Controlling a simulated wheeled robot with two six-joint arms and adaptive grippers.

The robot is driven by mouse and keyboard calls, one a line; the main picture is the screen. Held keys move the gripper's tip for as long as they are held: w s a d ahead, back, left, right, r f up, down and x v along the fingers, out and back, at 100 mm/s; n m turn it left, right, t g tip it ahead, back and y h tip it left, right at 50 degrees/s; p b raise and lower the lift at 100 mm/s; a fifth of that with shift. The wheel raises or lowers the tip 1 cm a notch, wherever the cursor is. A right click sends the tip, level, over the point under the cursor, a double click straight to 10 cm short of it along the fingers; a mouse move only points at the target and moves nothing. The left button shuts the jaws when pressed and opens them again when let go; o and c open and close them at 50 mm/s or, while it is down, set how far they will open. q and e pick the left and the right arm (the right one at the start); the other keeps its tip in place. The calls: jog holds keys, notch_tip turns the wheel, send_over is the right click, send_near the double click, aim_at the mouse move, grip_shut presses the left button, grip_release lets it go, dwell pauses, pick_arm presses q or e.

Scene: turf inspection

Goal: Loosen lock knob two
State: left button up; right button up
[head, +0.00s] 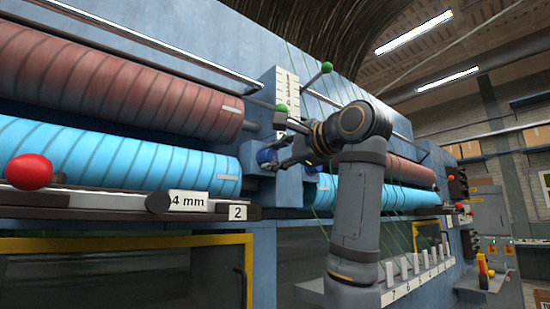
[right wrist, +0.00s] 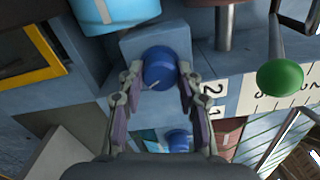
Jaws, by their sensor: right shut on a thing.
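A round blue lock knob (head: 266,156) sits on the blue machine block between the roller ends. In the right wrist view the same knob (right wrist: 160,66) has a pale pointer line on its face. My right gripper (head: 281,160) has its fingers on both sides of this knob and is shut on it; the fingers (right wrist: 159,77) also show in the right wrist view. A second blue knob (right wrist: 178,140) shows lower in that view, apart from the fingertips. White marks with 2 and 1 (right wrist: 210,98) are beside the gripper. My left gripper is not in view.
A green ball handle (right wrist: 280,77) stands near the white scale plate (head: 287,88). Red rollers (head: 110,85) and cyan rollers (head: 110,150) flank the block.

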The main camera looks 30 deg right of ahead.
jog(key=shift+s+r+m, duration=0.15)
jog(key=shift+r+m, duration=0.1)
jog(key=shift+m, duration=0.05)
jog(key=o, duration=1.1)
jog(key=shift+o, duration=0.2)
jog(key=shift+f, duration=0.1)
jog(key=shift+s, duration=0.3)
jog(key=s, duration=0.7)
jog(key=shift+d, duration=0.25)
jog(key=shift+w, duration=0.1)
